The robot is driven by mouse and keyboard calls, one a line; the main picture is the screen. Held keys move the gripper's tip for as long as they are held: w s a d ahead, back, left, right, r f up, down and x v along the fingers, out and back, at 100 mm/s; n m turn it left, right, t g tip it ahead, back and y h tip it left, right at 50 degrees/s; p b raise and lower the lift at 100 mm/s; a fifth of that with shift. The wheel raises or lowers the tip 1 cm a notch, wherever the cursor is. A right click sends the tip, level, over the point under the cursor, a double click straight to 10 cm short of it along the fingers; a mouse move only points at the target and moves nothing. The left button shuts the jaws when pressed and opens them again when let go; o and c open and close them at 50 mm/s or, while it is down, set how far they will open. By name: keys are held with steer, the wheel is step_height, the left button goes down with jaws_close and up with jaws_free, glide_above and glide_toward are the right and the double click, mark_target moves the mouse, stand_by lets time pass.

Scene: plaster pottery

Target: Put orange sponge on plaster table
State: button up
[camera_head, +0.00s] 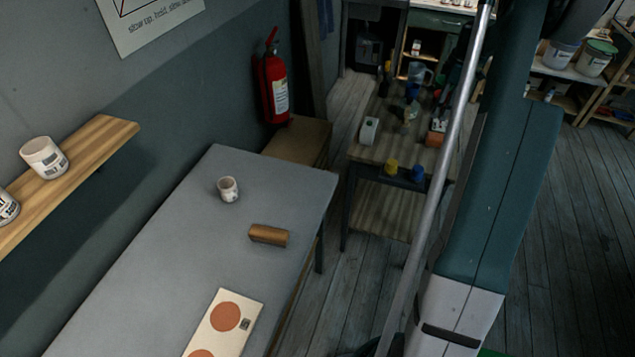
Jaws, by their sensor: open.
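A grey-topped table (160,250) stands at lower left to centre; I cannot tell if it is the plaster table. A brown-orange block (268,235) lies on it near its right edge. A small orange-red block (436,139) rests on a wooden workbench (385,150) farther back, with something pale on or behind it. Either block could be the orange sponge; I cannot tell which. My gripper is not in view. My own teal and white body parts and a metal pole fill the right of the view and hide part of the workbench.
A wooden wall shelf (100,140) holds white pots. Bare floor (330,290) separates table and workbench.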

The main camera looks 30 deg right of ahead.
steer(key=w+a+r+m+t+h, duration=0.1)
steer(key=a+r, duration=0.5)
steer(key=a, duration=0.5)
steer(key=a+r+m, duration=0.1)
steer(key=a+r, duration=0.6)
steer(key=a, duration=0.3)
steer(key=s+a+r+m+t, duration=0.1)
steer(key=s+a+r, duration=0.15)
steer(key=a, duration=0.65)
steer(key=s+a+r+m, duration=0.15)
steer(key=a+r, duration=0.25)
steer(key=a, duration=0.5)
steer(key=s+a+m+t, duration=0.2)
steer(key=s+a, duration=0.9)
steer(key=a, duration=0.4)
steer(key=s+a+f+m+t, duration=0.1)
steer(key=s+a+f, duration=0.1)
steer(key=s+a, duration=0.4)
steer(key=s+a+f+m+t, duration=0.1)
steer(key=s+a+f, duration=0.1)
steer(key=s+a, duration=0.4)
steer(key=shift+s+f+m, duration=0.35)
steer(key=shift+s, duration=0.25)
